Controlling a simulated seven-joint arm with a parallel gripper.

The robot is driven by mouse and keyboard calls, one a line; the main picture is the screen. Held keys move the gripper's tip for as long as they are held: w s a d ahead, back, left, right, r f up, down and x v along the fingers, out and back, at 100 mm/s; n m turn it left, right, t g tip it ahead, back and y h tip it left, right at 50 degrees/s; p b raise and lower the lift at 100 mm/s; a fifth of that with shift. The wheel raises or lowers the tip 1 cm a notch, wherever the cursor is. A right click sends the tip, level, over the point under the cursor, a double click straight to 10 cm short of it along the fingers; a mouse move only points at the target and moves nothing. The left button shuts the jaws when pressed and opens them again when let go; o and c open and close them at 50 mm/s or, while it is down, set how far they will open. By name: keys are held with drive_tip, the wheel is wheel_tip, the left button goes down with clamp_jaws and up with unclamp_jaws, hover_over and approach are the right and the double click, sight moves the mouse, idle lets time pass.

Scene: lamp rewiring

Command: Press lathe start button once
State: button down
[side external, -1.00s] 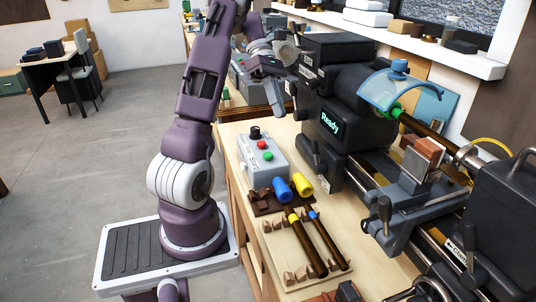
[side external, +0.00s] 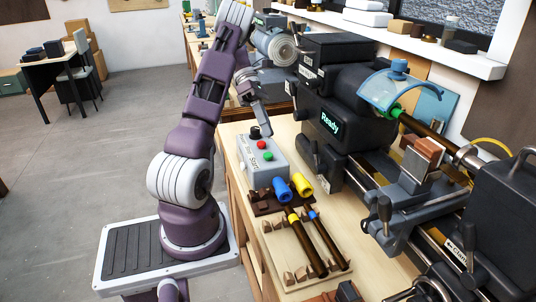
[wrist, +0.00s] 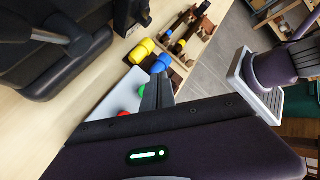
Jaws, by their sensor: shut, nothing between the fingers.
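The grey control box (side external: 251,163) stands on the wooden bench beside the lathe. Its top has a green button (side external: 268,156), a red button (side external: 262,144) and a black knob (side external: 255,132). My gripper (side external: 268,132) is shut and empty, pointing down above the far end of the box, apart from the buttons. In the wrist view, the shut fingers (wrist: 157,92) partly cover the box (wrist: 117,94). The green button (wrist: 142,91) shows just left of them and the red button (wrist: 124,114) lower left. The lathe (side external: 330,85) shows a green "Ready" display (side external: 330,124).
A rack (side external: 280,254) with two dark rods lies nearer the camera. The lathe's dark body rises close to the right of my gripper.

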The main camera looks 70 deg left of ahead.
sight(268, 156)
drive_tip(key=shift+f, duration=2)
idle(0.4)
drive_tip(key=shift+f, duration=0.4)
